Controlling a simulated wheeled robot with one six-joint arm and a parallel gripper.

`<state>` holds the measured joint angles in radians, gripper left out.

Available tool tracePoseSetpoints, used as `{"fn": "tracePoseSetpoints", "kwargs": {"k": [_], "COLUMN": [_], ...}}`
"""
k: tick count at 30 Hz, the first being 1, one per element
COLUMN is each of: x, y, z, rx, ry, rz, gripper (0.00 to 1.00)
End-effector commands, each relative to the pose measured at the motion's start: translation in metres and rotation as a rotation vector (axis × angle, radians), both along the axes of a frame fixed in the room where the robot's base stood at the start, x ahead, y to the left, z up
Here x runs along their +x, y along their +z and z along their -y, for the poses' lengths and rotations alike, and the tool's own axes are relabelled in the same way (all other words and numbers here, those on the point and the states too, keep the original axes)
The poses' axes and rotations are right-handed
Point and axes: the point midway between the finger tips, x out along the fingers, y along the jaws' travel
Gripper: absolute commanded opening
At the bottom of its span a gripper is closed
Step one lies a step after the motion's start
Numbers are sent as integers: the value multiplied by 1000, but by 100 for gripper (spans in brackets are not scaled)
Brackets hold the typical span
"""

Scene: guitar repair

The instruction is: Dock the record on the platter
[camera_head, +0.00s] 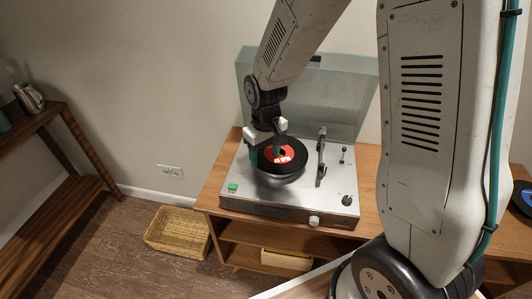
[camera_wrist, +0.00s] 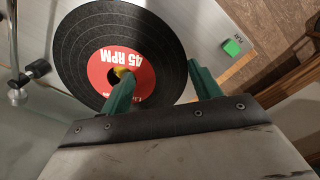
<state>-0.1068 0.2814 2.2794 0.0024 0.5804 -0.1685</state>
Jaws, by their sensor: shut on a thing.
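The black record (camera_head: 294,166) with a red label is over the turntable's platter, which it mostly hides. In the wrist view the record (camera_wrist: 85,45) reads "45 RPM", and a yellow piece (camera_wrist: 122,71) shows at its centre, partly behind a finger. My gripper (camera_head: 266,151) reaches down at the record's left side and is shut on it. In the wrist view its green fingers (camera_wrist: 158,72) straddle part of the record, one over the label and one by the rim. I cannot tell whether the record touches the platter.
The silver turntable (camera_head: 245,170) stands on a wooden cabinet (camera_head: 212,190), its clear lid (camera_head: 345,95) raised behind. The tonearm (camera_head: 321,158) is right of the record. A green button (camera_head: 233,187) is at front left. Another record (camera_head: 523,207) lies far right. A wicker basket (camera_head: 178,232) is on the floor.

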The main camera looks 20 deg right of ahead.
Motion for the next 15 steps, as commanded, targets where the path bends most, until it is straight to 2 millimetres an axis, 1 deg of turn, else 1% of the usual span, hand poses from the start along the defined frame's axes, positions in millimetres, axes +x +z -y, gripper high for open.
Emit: {"fn": "tracePoseSetpoints", "kwargs": {"k": [15], "x": [0], "y": [-11], "z": [0], "rx": [0], "ry": [0], "rz": [0], "gripper": [40]}}
